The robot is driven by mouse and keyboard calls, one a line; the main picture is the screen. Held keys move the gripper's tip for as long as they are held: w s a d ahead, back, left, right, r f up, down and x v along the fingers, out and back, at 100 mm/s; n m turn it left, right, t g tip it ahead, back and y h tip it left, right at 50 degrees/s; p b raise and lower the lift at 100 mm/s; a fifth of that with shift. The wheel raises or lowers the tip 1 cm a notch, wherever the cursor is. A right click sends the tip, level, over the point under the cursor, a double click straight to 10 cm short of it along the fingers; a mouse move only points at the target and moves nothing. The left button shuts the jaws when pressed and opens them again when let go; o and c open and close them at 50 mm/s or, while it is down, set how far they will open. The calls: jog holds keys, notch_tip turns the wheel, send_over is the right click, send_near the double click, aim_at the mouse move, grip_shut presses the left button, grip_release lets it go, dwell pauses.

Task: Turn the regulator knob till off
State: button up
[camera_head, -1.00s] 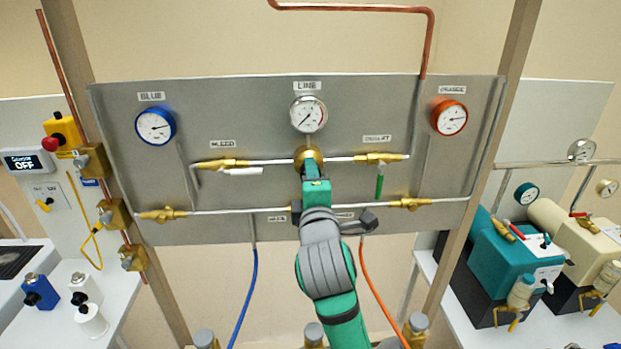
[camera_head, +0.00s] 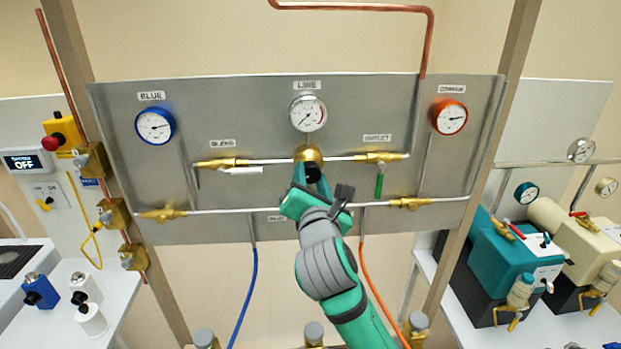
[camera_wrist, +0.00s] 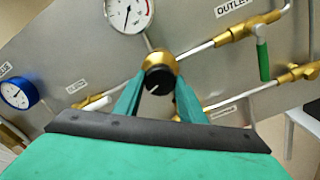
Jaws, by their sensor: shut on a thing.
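The regulator is a brass body (camera_head: 308,154) in the middle of the grey panel, under the white LINE gauge (camera_head: 308,113). My gripper (camera_head: 312,180) is green and shut on the knob, one finger on each side in the wrist view (camera_wrist: 157,95). In the head view the fingers and hand partly hide the knob. The LINE gauge also shows in the wrist view (camera_wrist: 130,12); its needle points to the lower left in the head view.
A blue gauge (camera_head: 155,126) and an orange gauge (camera_head: 449,117) flank the panel (camera_head: 260,110). A valve with a green handle (camera_head: 379,186) sits right of the knob, one with a white handle (camera_head: 243,171) left. Blue (camera_head: 246,295) and orange hoses (camera_head: 373,290) hang below.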

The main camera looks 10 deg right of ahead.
jog(key=n, duration=0.5)
jog(key=shift+f+n, duration=0.2)
jog(key=shift+n, duration=0.1)
dwell(0.5)
jog(key=o, duration=1)
jog(key=shift+o, duration=0.2)
jog(key=shift+r, duration=0.1)
